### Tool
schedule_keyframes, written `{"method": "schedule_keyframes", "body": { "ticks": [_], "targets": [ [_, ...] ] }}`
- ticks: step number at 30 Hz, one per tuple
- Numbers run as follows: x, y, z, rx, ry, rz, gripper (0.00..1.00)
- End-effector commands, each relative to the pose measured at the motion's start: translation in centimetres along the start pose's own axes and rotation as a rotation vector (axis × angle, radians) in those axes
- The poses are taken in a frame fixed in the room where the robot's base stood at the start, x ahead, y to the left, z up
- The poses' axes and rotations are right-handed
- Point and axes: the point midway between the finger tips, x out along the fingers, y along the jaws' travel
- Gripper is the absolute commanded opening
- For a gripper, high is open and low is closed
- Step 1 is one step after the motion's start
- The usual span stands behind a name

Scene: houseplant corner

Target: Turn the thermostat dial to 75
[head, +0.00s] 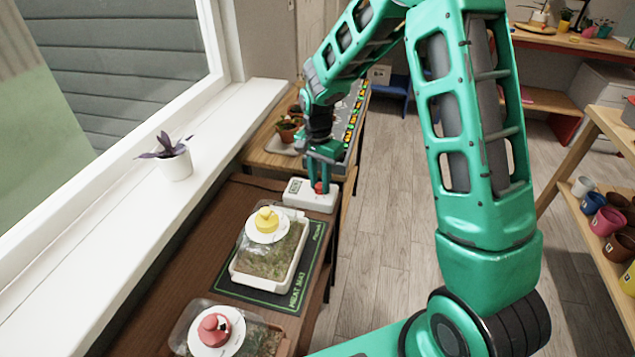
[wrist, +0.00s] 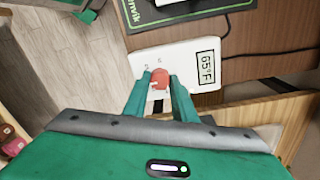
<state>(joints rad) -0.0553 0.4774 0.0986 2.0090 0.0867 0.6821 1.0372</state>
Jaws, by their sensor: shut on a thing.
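The thermostat is a white box (head: 298,198) on the brown table's far end in the head view. In the wrist view the thermostat (wrist: 188,57) has a display (wrist: 207,67) that reads 65°F. Its red dial (wrist: 160,79) sits between the two green fingers of my gripper (wrist: 160,84). In the head view my gripper (head: 320,181) points down at the dial from above. The fingers are shut on the dial, one on each side. They hide part of the scale around it.
A dark heat mat (head: 259,294) with a lidded clear tray on it lies nearer on the table. Another tray with a red knob (head: 213,324) stands in front. Potted plants (head: 287,130) stand beyond the thermostat. A window sill runs along the left; open floor lies to the right.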

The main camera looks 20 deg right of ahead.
Motion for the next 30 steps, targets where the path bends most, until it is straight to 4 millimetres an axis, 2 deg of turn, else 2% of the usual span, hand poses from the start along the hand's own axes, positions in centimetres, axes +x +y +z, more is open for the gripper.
{"method": "schedule_keyframes", "body": {
  "ticks": [1, 14, 15, 17, 26, 30],
  "targets": [
    [-0.32, -0.58, -0.15, 0.004, 0.006, -0.015, 0.02],
    [-0.35, -0.68, -0.05, 0.01, 0.005, -0.017, 0.02],
    [-0.35, -0.68, -0.04, 0.009, 0.005, -0.017, 0.29],
    [-0.31, -0.61, -0.02, 0.01, 0.004, -0.015, 0.43],
    [-0.21, -0.31, 0.02, 0.011, 0.001, -0.007, 0.43],
    [-1.12, -0.31, 0.0, 0.012, 0.002, -0.007, 0.43]
  ]
}}
